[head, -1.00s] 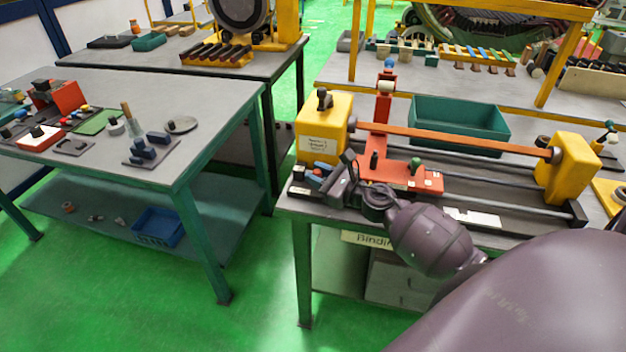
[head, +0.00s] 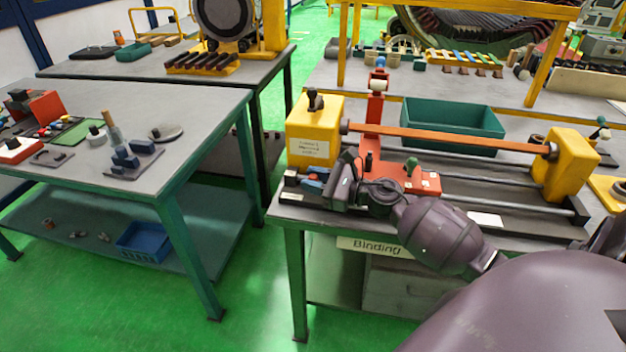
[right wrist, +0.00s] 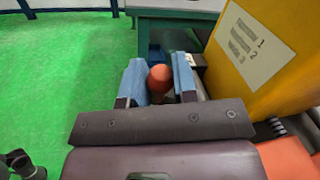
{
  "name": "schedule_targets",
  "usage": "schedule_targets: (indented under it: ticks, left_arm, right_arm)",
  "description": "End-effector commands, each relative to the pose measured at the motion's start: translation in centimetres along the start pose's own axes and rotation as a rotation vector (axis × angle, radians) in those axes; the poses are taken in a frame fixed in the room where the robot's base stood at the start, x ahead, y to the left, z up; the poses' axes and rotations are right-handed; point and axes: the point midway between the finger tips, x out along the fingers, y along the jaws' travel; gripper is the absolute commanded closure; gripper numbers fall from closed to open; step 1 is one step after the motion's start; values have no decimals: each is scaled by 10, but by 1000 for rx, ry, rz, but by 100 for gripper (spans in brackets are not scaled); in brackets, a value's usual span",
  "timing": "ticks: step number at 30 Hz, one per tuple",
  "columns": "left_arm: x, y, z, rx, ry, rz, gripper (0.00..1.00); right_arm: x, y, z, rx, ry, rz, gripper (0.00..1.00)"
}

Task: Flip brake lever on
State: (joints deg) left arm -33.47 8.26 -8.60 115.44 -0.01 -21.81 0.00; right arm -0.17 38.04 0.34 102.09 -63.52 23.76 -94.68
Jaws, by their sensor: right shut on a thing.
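The winding machine has a yellow end block (head: 310,145) with a label, at the near left of the right-hand bench. In the right wrist view, my right gripper (right wrist: 160,85) has its blue fingers on both sides of a round orange-red knob (right wrist: 160,77), beside the yellow block (right wrist: 262,55). The gripper is shut on this knob, which looks like the brake lever's end. The lever's shaft is hidden. In the head view, my right gripper (head: 314,182) is low in front of the yellow block, and its wrist hides the knob. My left gripper is not in view.
An orange bar (head: 450,140) runs from the yellow block to a second yellow block (head: 568,165). A red carriage (head: 420,182) with a green knob sits on the rails behind my right wrist. A green bin (head: 455,115) stands behind. Green floor separates the left table (head: 200,105).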

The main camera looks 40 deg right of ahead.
Motion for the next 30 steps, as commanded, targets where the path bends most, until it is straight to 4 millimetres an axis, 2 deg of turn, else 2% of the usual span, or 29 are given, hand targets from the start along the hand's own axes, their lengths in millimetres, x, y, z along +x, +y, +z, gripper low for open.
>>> schedule_targets:
  ticks: [1, 5, 13, 17, 30]
  left_arm:
    - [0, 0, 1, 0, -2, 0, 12]
    - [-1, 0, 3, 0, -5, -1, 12]
    - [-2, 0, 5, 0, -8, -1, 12]
    - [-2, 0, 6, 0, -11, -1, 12]
    - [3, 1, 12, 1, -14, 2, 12]
  right_arm:
    - [0, -1, 0, -4, 1, -3, 69]
    - [0, -1, 0, -3, 0, -2, 50]
    - [-1, 0, 0, -1, 0, -2, 50]
    - [-8, 0, -1, 0, 2, -2, 50]
    - [-81, 0, -2, 0, 4, -2, 50]
